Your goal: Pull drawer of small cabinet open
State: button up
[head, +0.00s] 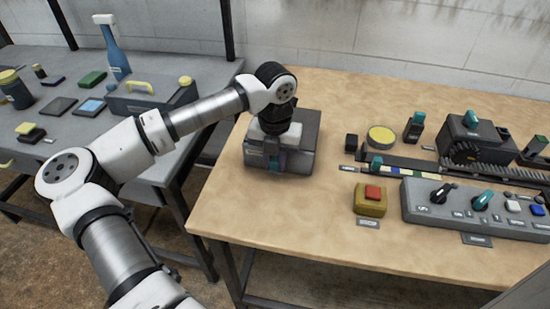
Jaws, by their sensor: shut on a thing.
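The small cabinet (302,143) is a dark grey box near the left end of the wooden table. My gripper (273,160) reaches down from above and is at the cabinet's front face. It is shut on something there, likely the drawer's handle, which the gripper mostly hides. A teal patch shows at the fingertips. The drawer front (252,160) is partly visible beside the gripper. I cannot tell from this view how far the drawer stands out.
On the wooden table (300,220), a grey control panel (475,212), a yellow box with a red button (371,199), a slide rail and a geared block (472,138) stand to the right. The front left tabletop is clear.

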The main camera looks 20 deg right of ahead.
grip_shut()
jog(key=shift+s+a+f+b, duration=0.15)
jog(key=shift+s+a+b, duration=0.15)
jog(key=shift+b, duration=0.15)
jog(key=s+a+b, duration=0.1)
jog(key=s, duration=0.1)
jog(key=s+a+b, duration=0.2)
jog(key=s, duration=0.1)
jog(key=s+a+b, duration=0.2)
jog(key=shift+s, duration=0.3)
jog(key=shift+s+a+r, duration=0.1)
jog(key=shift+s+r, duration=0.1)
jog(key=o, duration=0.9)
grip_release()
